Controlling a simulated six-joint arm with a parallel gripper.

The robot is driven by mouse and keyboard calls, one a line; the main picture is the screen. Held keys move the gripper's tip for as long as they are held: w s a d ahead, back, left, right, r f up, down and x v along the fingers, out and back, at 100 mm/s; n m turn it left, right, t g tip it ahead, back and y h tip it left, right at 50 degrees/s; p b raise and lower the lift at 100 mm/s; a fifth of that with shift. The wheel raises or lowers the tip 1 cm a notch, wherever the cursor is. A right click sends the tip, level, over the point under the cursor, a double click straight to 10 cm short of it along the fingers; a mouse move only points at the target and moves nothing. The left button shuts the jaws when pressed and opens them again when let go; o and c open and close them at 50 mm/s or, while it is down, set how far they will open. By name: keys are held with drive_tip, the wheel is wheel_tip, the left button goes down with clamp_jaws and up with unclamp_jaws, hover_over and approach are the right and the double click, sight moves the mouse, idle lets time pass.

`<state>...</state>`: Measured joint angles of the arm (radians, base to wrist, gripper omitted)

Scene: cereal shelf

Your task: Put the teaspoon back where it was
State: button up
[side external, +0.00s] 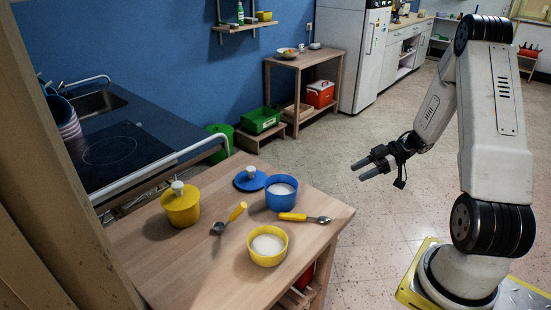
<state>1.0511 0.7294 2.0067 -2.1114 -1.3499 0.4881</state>
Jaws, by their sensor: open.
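Two spoons with yellow handles lie on the wooden table. One spoon (229,219) lies left of the yellow bowl, its metal head toward the front left. The other spoon (304,218) lies between the blue pot and the yellow bowl, its metal head toward the table's right edge. I cannot tell which is the teaspoon. The open blue pot (281,193) and the open yellow bowl (267,246) both have white contents. My gripper (363,170) is open and empty, in the air to the right of the table, apart from everything on it.
A lidded yellow pot (181,205) and a loose blue lid (250,179) stand on the wooden table (180,265). A counter with a cooktop (121,155) and a metal rail is at left.

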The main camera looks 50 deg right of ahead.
drive_tip(key=shift+f, duration=0.15)
clamp_jaws()
wheel_tip(320, 180, down, 10)
drive_tip(key=s+a+g+h, duration=0.1)
drive_tip(key=s+g+h, duration=0.1)
drive_tip(key=g+h, duration=0.2)
drive_tip(key=shift+a+h, duration=0.35)
drive_tip(key=shift+h, duration=0.95)
